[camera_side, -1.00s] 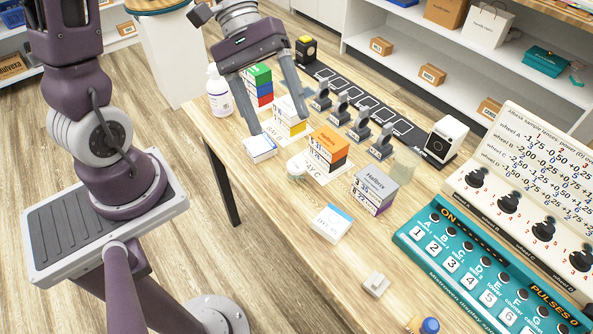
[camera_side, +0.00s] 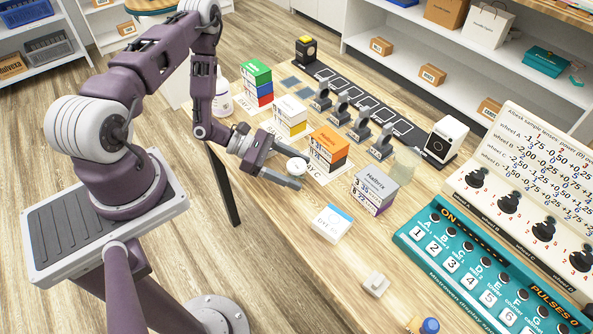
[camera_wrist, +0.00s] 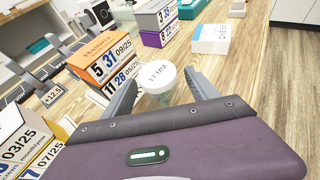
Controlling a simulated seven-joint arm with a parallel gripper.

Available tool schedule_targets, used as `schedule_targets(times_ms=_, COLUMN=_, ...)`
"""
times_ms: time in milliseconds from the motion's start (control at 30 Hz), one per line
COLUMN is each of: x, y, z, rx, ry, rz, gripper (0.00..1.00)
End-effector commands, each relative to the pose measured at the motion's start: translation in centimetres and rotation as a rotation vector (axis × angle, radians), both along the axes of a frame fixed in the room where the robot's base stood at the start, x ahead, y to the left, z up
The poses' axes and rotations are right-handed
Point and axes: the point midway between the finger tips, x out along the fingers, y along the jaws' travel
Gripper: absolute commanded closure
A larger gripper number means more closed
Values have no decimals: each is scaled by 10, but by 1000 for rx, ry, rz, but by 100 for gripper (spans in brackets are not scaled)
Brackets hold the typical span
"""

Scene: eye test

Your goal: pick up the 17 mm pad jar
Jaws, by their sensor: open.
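The small pad jar (camera_side: 297,166) has a round white lid and a pale, see-through body. It stands upright on the wooden bench in front of the orange-topped boxes. Its lid print in the wrist view (camera_wrist: 157,77) seems to read 17 mm, though small. My gripper (camera_side: 296,171) is low over the bench and open, with its fingers level. In the wrist view my gripper (camera_wrist: 161,82) has one finger on each side of the jar, with a gap showing on both sides. The jar's lower part is partly hidden by my gripper's body.
An orange-topped box stack (camera_side: 328,146) stands close behind the jar. A grey-purple stack (camera_side: 373,190) is to the right, and a white-and-blue box (camera_side: 332,223) is in front right. A yellow-white stack (camera_side: 290,116) is behind my gripper. The front bench is fairly clear.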

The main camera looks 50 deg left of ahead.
Motion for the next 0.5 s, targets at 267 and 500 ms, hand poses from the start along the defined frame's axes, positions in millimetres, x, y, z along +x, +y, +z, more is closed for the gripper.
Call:
schedule_targets(times_ms=267, x=3, y=-4, z=-2, rx=0, ry=0, rz=-1, gripper=36)
schedule_targets(times_ms=500, x=3, y=-4, z=-2, rx=0, ry=0, rz=-1, gripper=83)
